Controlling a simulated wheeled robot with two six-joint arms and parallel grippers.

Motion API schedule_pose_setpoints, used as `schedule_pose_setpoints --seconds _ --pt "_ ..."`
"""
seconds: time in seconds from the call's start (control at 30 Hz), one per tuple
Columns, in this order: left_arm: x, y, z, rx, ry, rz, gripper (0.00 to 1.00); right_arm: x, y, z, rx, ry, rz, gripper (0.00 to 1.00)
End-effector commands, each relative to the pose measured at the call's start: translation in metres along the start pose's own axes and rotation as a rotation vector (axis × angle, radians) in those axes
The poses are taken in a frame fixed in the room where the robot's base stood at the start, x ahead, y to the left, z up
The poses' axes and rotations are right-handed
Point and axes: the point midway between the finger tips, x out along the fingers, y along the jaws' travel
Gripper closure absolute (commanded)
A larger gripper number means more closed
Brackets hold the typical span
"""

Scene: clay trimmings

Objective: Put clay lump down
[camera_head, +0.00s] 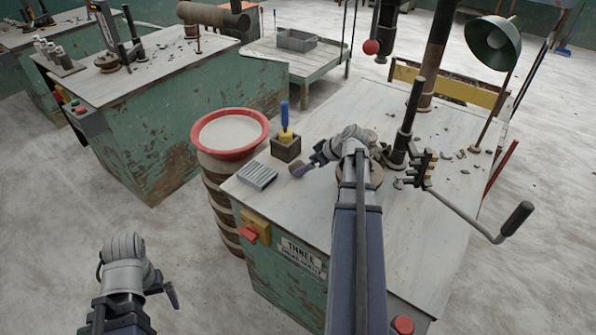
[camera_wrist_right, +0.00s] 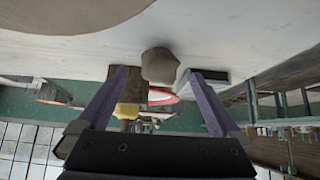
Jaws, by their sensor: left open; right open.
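A small grey-brown clay lump (camera_wrist_right: 160,65) shows in the right wrist view, against the pale worktop (camera_wrist_right: 230,45). It appears to rest on that top. My right gripper (camera_wrist_right: 158,92) is open, with one purple finger to each side of the lump and gaps between. My left gripper (camera_head: 165,284) is open and empty over the floor at the lower left.
A wooden block with a blue-handled tool (camera_head: 285,146) and a grey ribbed block (camera_head: 258,176) stand close left of my right gripper. A red-rimmed bucket (camera_head: 265,130) is beside the bench. A crank handle (camera_head: 480,230) juts out right. The front worktop is mostly clear.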

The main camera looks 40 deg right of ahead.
Motion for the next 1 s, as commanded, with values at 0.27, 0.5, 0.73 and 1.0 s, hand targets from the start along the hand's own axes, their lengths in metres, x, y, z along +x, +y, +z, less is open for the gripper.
schedule_pose_setpoints --seconds 0.27,0.5,0.73,1.0 --pt "0.027 0.003 -0.002 0.000 0.000 0.000 0.00 0.039 0.001 -0.003 0.000 0.000 0.000 0.00" --pt "0.025 0.002 -0.002 0.000 0.000 0.000 0.00 0.037 0.000 -0.004 0.000 0.000 0.000 0.01" --pt "0.025 0.002 -0.002 0.000 0.000 0.000 0.00 0.037 0.000 -0.004 0.000 0.000 0.000 0.27" --pt "0.025 0.002 -0.002 0.000 0.000 0.000 0.00 0.037 0.000 -0.004 0.000 0.000 0.000 0.57"
